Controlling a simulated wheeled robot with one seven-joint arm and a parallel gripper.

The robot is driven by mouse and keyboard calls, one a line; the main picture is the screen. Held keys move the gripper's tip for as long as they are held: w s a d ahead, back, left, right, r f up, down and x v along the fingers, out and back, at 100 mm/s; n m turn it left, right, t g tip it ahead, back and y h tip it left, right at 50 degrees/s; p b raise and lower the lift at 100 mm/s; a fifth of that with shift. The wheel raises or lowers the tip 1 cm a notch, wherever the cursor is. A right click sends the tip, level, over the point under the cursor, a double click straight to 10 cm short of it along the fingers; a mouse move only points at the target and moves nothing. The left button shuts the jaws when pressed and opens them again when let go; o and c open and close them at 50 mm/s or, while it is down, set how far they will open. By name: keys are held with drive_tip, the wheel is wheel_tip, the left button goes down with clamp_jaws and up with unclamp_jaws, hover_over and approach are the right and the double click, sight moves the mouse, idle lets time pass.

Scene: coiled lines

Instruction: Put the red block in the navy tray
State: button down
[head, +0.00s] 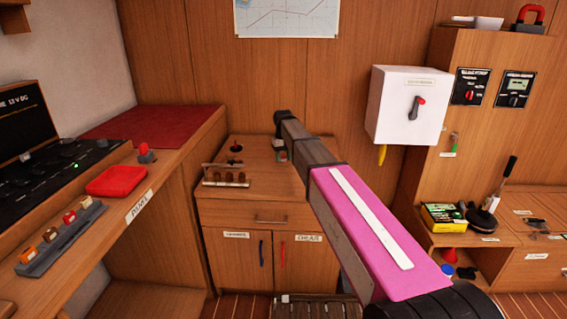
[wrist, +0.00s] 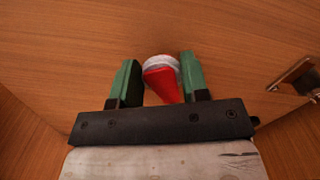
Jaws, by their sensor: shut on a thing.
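My gripper (wrist: 158,76) has green fingers and is shut on a red thing with a pale, rounded end (wrist: 163,84), in the wrist view. I cannot tell whether this is the red block. In the head view my gripper (head: 280,150) is small and partly hidden at the far end of my arm, by the right side of the wooden cabinet top. A small red piece on a dark base (head: 145,153) stands on the left bench. I cannot make out a navy tray; a red tray (head: 115,181) lies on that bench.
A grey rack with several coloured blocks (head: 62,240) lies at the bench's front. A wooden holder (head: 227,176) stands on the cabinet (head: 262,185). A white switch box (head: 405,104) hangs on the wall to the right.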

drive_tip(key=shift+f, duration=1.3)
drive_tip(key=c, duration=0.6)
unclamp_jaws()
drive_tip(key=shift+f, duration=0.1)
